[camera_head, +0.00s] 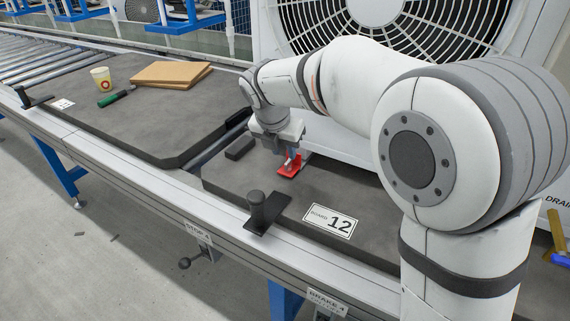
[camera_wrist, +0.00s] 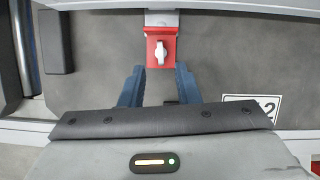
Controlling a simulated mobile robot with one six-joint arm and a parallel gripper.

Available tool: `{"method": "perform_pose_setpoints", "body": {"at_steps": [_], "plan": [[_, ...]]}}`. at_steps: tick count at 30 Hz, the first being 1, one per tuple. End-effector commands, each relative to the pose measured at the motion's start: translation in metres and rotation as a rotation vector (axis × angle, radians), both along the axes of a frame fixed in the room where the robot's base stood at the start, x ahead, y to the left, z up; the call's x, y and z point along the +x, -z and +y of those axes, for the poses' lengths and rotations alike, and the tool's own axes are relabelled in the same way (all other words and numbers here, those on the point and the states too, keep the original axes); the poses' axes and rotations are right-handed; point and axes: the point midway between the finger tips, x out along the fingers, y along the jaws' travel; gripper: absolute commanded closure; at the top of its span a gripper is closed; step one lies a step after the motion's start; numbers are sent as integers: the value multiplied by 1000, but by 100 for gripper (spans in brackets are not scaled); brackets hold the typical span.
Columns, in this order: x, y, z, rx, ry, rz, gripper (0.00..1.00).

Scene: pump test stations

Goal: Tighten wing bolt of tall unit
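The tall unit (camera_head: 420,45) is a white housing with a large fan grille, standing on the board marked 12. At its foot is a red clamp (camera_head: 289,167), which also shows in the wrist view (camera_wrist: 152,66). A pale wing bolt (camera_wrist: 160,52) sits on top of the clamp, its wing roughly lengthwise in the wrist picture. My gripper (camera_head: 291,154) is over the clamp in the head view. In the wrist view its two blue fingers (camera_wrist: 159,72) are apart and empty, with the wing bolt just beyond their tips. In the head view the bolt is hidden.
A black stop post (camera_head: 264,210) stands at the board's front edge. A dark block (camera_head: 239,148) lies left of the clamp. The neighbouring board holds a cup (camera_head: 101,78), a green-handled tool (camera_head: 113,99) and brown sheets (camera_head: 172,74). The board before the clamp is mostly clear.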

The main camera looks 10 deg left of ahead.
Motion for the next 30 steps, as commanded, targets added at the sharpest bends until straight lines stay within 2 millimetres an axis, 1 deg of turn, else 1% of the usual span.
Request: {"method": "perform_pose_setpoints", "body": {"at_steps": [1,7,11,17,20,28,30], "plan": [[3,13,-2,-2,2,3,71],[15,42,-4,-1,2,2,71],[18,47,-5,1,2,0,71],[19,47,-5,1,2,0,71],[19,47,-5,1,2,0,77],[18,47,-5,1,2,1,100],[18,47,-5,1,2,1,100]]}}
